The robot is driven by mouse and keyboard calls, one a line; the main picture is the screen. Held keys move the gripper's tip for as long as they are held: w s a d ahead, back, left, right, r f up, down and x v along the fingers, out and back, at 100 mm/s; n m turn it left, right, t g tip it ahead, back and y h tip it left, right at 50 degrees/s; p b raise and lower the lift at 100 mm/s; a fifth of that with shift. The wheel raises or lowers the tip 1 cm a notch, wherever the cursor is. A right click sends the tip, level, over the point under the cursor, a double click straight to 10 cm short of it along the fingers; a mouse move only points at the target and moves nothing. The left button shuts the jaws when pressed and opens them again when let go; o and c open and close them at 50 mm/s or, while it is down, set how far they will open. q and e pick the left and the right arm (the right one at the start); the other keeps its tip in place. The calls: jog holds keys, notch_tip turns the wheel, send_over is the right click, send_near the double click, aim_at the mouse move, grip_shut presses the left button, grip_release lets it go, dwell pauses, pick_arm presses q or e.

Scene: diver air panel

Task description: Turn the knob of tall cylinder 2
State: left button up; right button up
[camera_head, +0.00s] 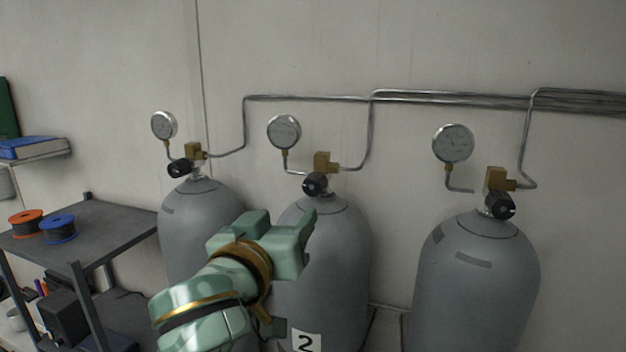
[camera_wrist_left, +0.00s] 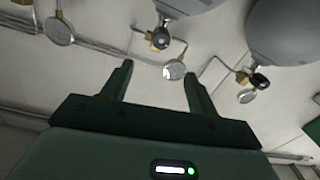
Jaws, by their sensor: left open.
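Three tall grey cylinders stand along the wall in the head view. The middle one, tall cylinder 2 (camera_head: 330,240), carries a white label (camera_head: 306,342) with a "2". Its black knob (camera_head: 314,184) sits on a brass valve (camera_head: 322,162) at its top. My left gripper (camera_head: 308,226) is in front of that cylinder's body, below the knob and apart from it. In the left wrist view the picture is turned over; my open, empty left gripper (camera_wrist_left: 158,72) points toward the wall, and a black knob (camera_wrist_left: 160,38), apparently cylinder 2's, shows beyond the fingers. My right gripper is not in view.
The left cylinder (camera_head: 188,220) and right cylinder (camera_head: 475,275) have their own black knobs. Round gauges, such as the middle one (camera_head: 284,132), and metal pipes (camera_head: 440,97) run above. A dark shelf unit (camera_head: 110,225) with spools stands at left.

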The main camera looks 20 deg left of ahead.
aim_at(312, 187)
pick_arm(q)
jog(key=w+p, duration=0.2)
jog(key=w, duration=1.3)
jog(key=shift+w+p, duration=0.2)
jog(key=shift+p, duration=0.15)
jog(key=shift+w+a+f, duration=0.1)
jog(key=shift+w, duration=0.35)
jog(key=c, duration=1)
